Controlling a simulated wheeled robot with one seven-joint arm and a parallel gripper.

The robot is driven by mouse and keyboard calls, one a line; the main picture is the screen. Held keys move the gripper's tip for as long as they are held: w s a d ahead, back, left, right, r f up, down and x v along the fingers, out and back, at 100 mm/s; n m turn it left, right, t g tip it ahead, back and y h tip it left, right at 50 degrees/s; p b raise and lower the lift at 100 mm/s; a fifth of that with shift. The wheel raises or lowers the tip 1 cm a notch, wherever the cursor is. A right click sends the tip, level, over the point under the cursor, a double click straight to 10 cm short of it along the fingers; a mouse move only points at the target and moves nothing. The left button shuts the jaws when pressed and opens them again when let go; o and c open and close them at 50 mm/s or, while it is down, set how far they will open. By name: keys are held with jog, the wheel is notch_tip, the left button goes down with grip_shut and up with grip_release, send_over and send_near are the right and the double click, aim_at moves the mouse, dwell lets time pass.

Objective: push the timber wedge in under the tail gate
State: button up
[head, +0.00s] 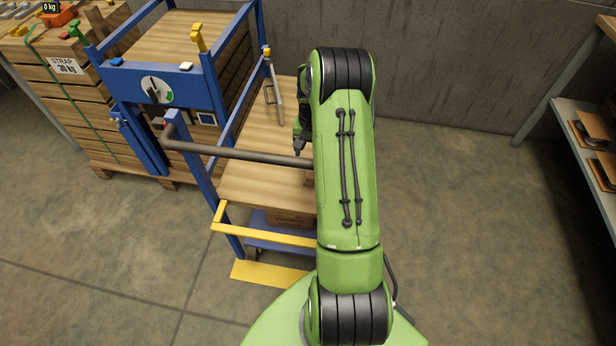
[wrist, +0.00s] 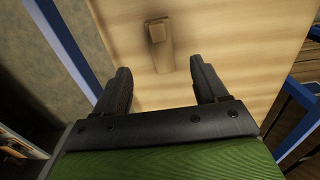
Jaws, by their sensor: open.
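In the wrist view a small timber piece (wrist: 164,54), which looks like the wedge, lies on a pale wooden deck, with a raised block on its far end. My gripper (wrist: 162,88) is open and empty, its two dark fingers apart, with the wedge beyond the gap between them. In the head view my gripper (head: 299,150) shows beside my green arm, over the deck of a blue cart; the arm hides part of it. A yellow bar (head: 265,235) crosses the cart's near end; I cannot tell whether it is the tail gate.
A dark push bar (head: 240,153) crosses the cart (head: 207,85) near my gripper. A metal handle (head: 273,92) stands on the deck (head: 245,180). A strapped crate (head: 65,110) is at left, shelving (head: 570,150) at right. The floor right of my arm is clear.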

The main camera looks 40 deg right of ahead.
aim_at(309, 177)
notch_tip(309, 177, down, 11)
jog(key=b, duration=0.3)
jog(key=shift+w+d+r, duration=0.15)
jog(key=shift+r, duration=0.15)
jog(key=shift+c, duration=0.3)
jog(key=c, duration=1.1)
